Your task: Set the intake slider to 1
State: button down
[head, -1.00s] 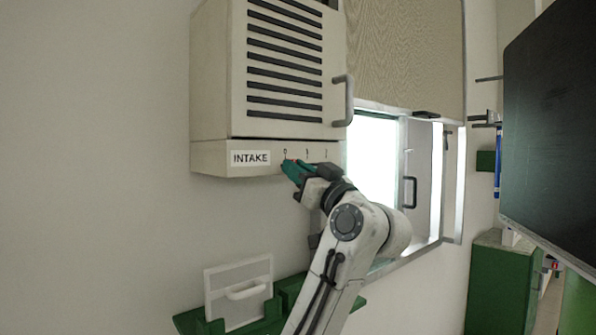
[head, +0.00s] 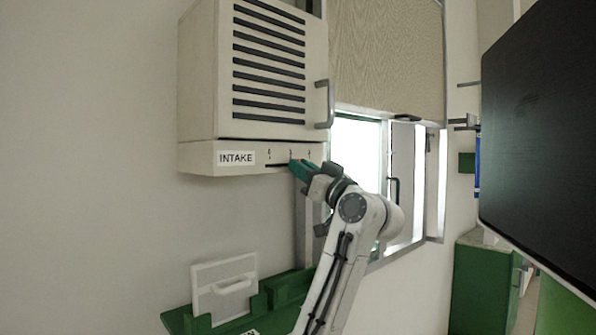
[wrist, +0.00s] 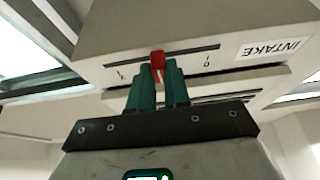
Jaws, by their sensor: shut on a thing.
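The pale intake unit (head: 200,158) hangs on the wall, with an INTAKE label (head: 236,158) and a slot (head: 277,165) under a row of marks. The wrist view shows it upside down: the slot (wrist: 190,56) has 0 near its right end and 2 near its left. The red slider knob (wrist: 157,60) sits near the slot's middle, between these marks. My gripper (wrist: 158,72) is shut on the knob, a green finger on each side. The mark 1 is hidden there. In the head view my gripper (head: 299,168) covers the knob, close to the middle mark.
A louvred door with a grey handle (head: 325,104) is above the slot. A bright window (head: 355,145) stands to the right, with a dark screen (head: 540,150) farther right. Below, a white panel with a handle (head: 224,287) stands in a green holder (head: 285,290).

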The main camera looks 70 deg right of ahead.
jog(key=c, duration=1.1)
grip_release()
jog(key=b+v, duration=0.3)
jog(key=v, duration=0.8)
